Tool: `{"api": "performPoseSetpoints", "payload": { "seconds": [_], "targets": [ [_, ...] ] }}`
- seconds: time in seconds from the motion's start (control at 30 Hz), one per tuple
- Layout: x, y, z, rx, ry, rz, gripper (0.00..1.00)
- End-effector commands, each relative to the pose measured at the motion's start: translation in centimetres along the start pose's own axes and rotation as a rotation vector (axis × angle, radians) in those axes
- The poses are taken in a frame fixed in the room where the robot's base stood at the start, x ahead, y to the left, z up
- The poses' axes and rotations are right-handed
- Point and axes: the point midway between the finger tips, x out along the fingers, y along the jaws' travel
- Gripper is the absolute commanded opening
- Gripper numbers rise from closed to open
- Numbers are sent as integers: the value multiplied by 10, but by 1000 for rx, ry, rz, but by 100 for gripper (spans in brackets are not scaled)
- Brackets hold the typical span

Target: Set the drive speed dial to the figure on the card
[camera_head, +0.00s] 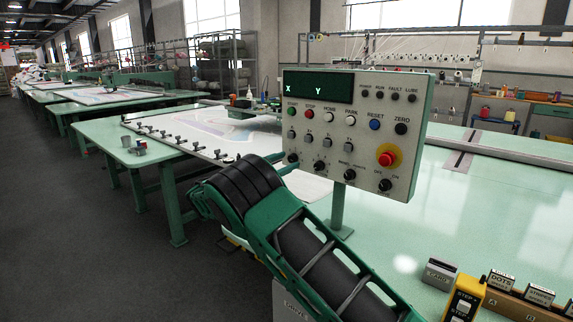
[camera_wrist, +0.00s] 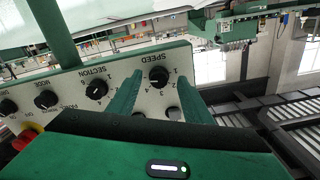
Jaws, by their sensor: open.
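The control panel (camera_head: 350,130) stands on a post over the table. Its speed dial (camera_wrist: 158,76) is a black knob with figures around it and the label SPEED, upside down in the wrist view. In the head view the speed dial (camera_head: 293,157) is at the panel's lower left. My gripper (camera_wrist: 158,84) is open, its green fingers on either side of the speed dial as seen there; I cannot tell whether they touch it. It also shows in the head view (camera_head: 279,162). The knob's setting is not clear. A grey holder marked CARD (camera_head: 439,274) stands at lower right; no figure is readable.
The section dial (camera_wrist: 96,89) and mode dial (camera_wrist: 46,99) are close beside the speed dial. A red emergency stop (camera_head: 387,158) is on the panel's right. A yellow box (camera_head: 463,298) and labelled blocks (camera_head: 538,295) stand on the table at lower right.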

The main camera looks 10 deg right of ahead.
Motion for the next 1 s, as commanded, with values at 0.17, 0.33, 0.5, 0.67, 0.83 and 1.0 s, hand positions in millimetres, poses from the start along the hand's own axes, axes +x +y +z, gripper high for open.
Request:
{"api": "performPoseSetpoints", "payload": {
  "seconds": [0.17,0.33,0.5,0.67,0.83,1.0],
  "targets": [
    [12,0,0,0,0,0,45],
    [14,0,0,-1,0,0,45],
    [13,0,0,0,0,0,36],
    [13,0,0,0,0,-1,5],
    [13,0,0,-5,0,-1,5],
    [12,-1,0,-43,0,-2,5]
  ]
}}
